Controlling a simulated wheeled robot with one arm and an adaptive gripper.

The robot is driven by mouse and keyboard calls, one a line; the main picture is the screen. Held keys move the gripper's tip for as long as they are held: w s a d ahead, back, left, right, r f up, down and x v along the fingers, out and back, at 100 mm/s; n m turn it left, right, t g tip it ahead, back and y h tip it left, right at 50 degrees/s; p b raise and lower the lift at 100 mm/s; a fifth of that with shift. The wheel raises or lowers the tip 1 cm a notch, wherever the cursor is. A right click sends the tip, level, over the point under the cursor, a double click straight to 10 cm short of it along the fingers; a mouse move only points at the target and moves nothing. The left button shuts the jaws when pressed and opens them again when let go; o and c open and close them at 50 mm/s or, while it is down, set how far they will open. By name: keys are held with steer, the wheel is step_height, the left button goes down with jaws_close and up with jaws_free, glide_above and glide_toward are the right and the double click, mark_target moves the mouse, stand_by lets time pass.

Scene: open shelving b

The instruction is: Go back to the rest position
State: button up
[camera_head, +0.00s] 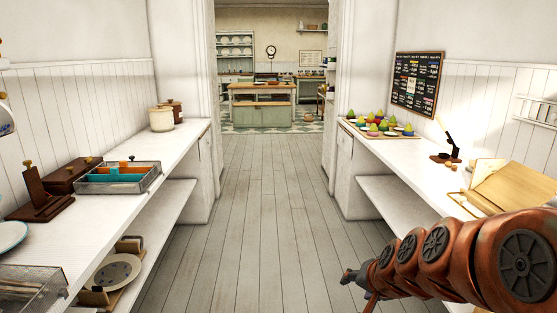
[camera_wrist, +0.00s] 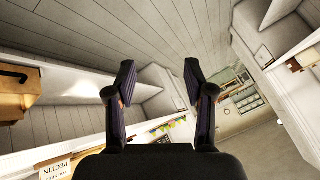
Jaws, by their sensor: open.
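My gripper (camera_head: 357,277) is at the end of my orange arm, at the lower right of the head view, over the wooden floor (camera_head: 258,200) of the aisle. In the wrist view my gripper (camera_wrist: 158,82) shows two dark fingers spread apart with nothing between them. The wrist view is turned, with floor planks at the top and the right-hand counter along the left and bottom. The gripper touches no object that I can see.
White counters line both sides, the left counter (camera_head: 190,138) and the right counter (camera_head: 395,152), with lower shelves. The left one bears a divided tray (camera_head: 118,187) and a cream pot (camera_head: 161,119). The right one bears a tray of colourful items (camera_head: 378,127). The middle aisle is clear.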

steer(key=s+a+f+n+g, duration=0.2)
steer(key=s+g, duration=0.1)
steer(key=s, duration=0.5)
steer(key=s+a+f+n+g, duration=0.1)
steer(key=s+f+n+g, duration=0.15)
steer(key=s, duration=0.55)
steer(key=s+d+r+n+g+h, duration=0.1)
steer(key=s+d+g, duration=0.1)
steer(key=s, duration=0.5)
steer(key=s+d+r+g, duration=0.1)
steer(key=s+g, duration=0.2)
steer(key=s, duration=0.5)
step_height(320, 180, up, 20)
steer(key=t+p, duration=0.1)
steer(key=p, duration=1.8)
steer(key=shift+w+f+p, duration=0.15)
steer(key=shift+p, duration=0.2)
steer(key=shift+c, duration=0.4)
